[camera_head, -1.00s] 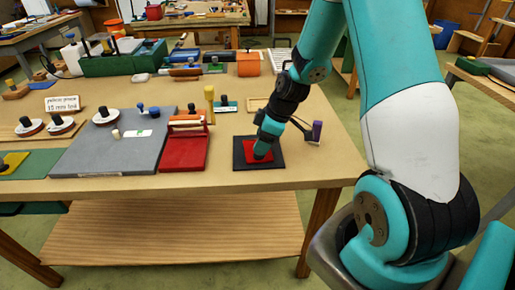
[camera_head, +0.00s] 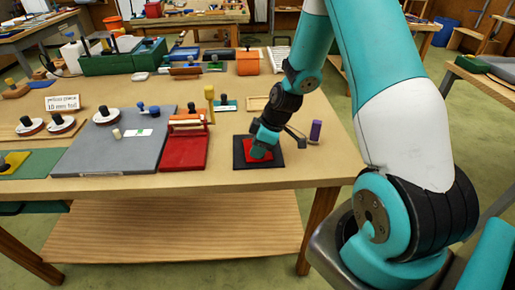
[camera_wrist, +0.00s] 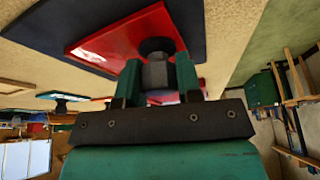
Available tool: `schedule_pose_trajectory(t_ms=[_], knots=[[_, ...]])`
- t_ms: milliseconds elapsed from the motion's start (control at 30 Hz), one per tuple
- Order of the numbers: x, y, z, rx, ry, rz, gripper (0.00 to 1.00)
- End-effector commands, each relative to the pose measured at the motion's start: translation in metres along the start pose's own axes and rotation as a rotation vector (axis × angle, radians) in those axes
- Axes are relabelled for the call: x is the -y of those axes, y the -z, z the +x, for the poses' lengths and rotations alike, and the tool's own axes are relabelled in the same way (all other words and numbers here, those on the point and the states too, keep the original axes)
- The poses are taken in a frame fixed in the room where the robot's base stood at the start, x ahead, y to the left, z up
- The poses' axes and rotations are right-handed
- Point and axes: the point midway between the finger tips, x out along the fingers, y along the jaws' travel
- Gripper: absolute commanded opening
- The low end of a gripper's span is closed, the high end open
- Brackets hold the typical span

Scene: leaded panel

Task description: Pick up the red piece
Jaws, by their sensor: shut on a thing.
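The red piece (camera_head: 250,151) is a flat red plate over a dark square mat (camera_head: 240,162) near the front right of the table. In the wrist view the red piece (camera_wrist: 100,45) has a dark knob standing up from it. My gripper (camera_head: 262,150) reaches down over the red piece and hides part of it. In the wrist view my gripper (camera_wrist: 155,72) has its two green fingers shut on the knob, one on each side. I cannot tell whether the plate touches the mat.
A red tray (camera_head: 182,155) and a grey board (camera_head: 100,155) lie to the left. A purple block (camera_head: 316,130) stands close to the right of my gripper. The table's front edge (camera_head: 250,187) is just in front of the mat.

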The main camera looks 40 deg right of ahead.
Motion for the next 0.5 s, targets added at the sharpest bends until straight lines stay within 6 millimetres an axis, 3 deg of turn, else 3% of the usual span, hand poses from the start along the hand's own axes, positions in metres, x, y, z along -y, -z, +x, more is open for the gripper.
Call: schedule_pose_trajectory(t_ms=[267,367,500], knots=[[-0.001,0.009,-0.019,-0.002,-0.004,-0.003,0.12],[-0.002,0.017,-0.04,-0.004,-0.008,-0.003,0.12],[-0.002,0.034,-0.081,-0.004,-0.011,-0.005,0.12]])
